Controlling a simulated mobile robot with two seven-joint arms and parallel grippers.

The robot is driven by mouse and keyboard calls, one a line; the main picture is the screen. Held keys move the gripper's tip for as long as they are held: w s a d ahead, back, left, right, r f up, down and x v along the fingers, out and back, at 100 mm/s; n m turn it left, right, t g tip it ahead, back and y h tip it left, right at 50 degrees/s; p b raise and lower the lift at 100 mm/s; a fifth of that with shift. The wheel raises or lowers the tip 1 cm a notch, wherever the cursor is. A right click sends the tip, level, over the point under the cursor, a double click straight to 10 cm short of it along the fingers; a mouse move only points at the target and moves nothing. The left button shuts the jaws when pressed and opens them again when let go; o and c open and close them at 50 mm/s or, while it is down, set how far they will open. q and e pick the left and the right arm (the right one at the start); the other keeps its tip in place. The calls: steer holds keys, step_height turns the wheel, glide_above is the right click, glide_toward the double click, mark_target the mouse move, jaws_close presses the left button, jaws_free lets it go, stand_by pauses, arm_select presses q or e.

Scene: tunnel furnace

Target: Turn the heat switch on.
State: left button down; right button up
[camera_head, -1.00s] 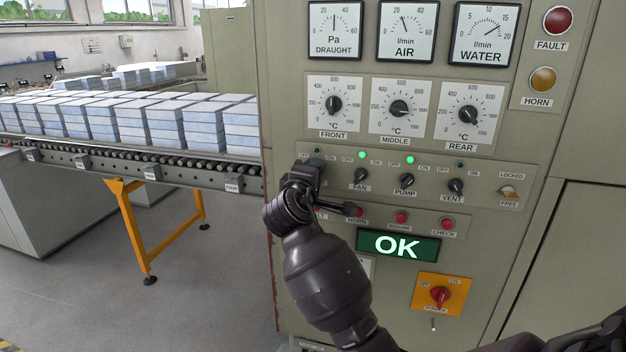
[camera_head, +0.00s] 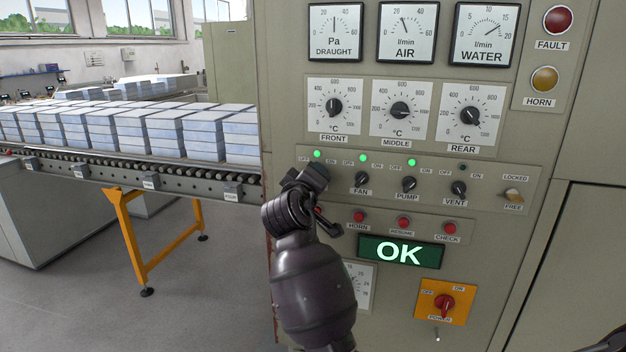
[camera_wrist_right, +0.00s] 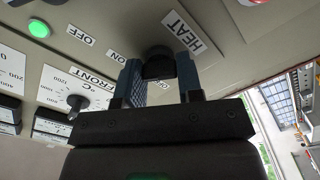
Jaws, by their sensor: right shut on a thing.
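The heat switch (camera_wrist_right: 158,63) is a dark knob beside the HEAT label in the right wrist view. My right gripper (camera_wrist_right: 160,78) is shut on it, with one finger on each side. In the head view my right gripper (camera_head: 314,178) covers the switch at the left end of the switch row. The heat lamp (camera_head: 316,154) above it glows green, and a lit green lamp (camera_wrist_right: 39,28) also shows in the right wrist view. The knob's exact pointing angle is hard to tell. My left gripper is out of view.
Right of my gripper are the fan (camera_head: 362,179), pump (camera_head: 409,184) and vent (camera_head: 459,188) switches. Red buttons (camera_head: 403,223) and a green OK display (camera_head: 401,252) sit below. A conveyor (camera_head: 150,178) with stacked blocks stands to the left.

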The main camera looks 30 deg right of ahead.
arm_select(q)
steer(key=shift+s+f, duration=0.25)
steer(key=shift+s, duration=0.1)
arm_select(e)
steer(key=shift+f, duration=0.1)
steer(key=o, duration=0.9)
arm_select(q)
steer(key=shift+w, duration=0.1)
arm_select(e)
steer(key=shift+o, duration=0.2)
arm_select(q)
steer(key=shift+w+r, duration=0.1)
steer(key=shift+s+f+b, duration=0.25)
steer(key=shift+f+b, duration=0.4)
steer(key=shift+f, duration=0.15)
arm_select(e)
steer(key=v, duration=1.1)
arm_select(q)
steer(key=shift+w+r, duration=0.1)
